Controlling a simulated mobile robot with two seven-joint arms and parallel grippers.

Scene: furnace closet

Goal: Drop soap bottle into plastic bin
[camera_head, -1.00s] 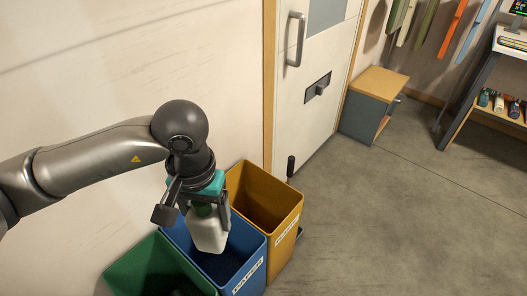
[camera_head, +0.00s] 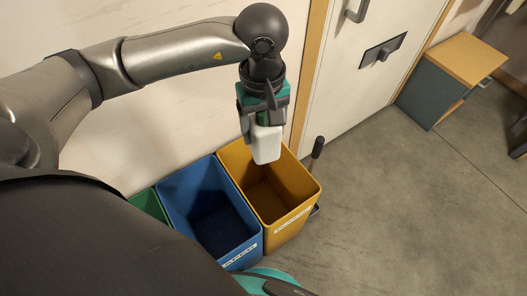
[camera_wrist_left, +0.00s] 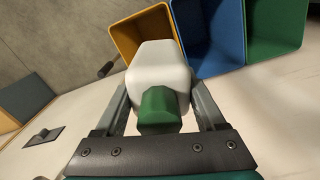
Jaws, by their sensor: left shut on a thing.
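My left gripper (camera_head: 264,115) is shut on a white soap bottle (camera_head: 266,147) and points down. The bottle hangs over the yellow bin (camera_head: 300,215), near its back edge in the head view. In the left wrist view the white bottle (camera_wrist_left: 158,68) with its green cap (camera_wrist_left: 160,110) sits between the two fingers (camera_wrist_left: 160,100). The yellow bin (camera_wrist_left: 124,40) shows behind the bottle there. The yellow bin has a white label on its front whose text is hard to read. My right gripper is not in view.
A blue bin (camera_head: 180,195) stands left of the yellow one, and a green bin (camera_head: 147,203) stands beyond it, partly hidden. A dark upright handle (camera_head: 318,147) is by the yellow bin's right side. A small cabinet (camera_head: 452,75) stands by the door.

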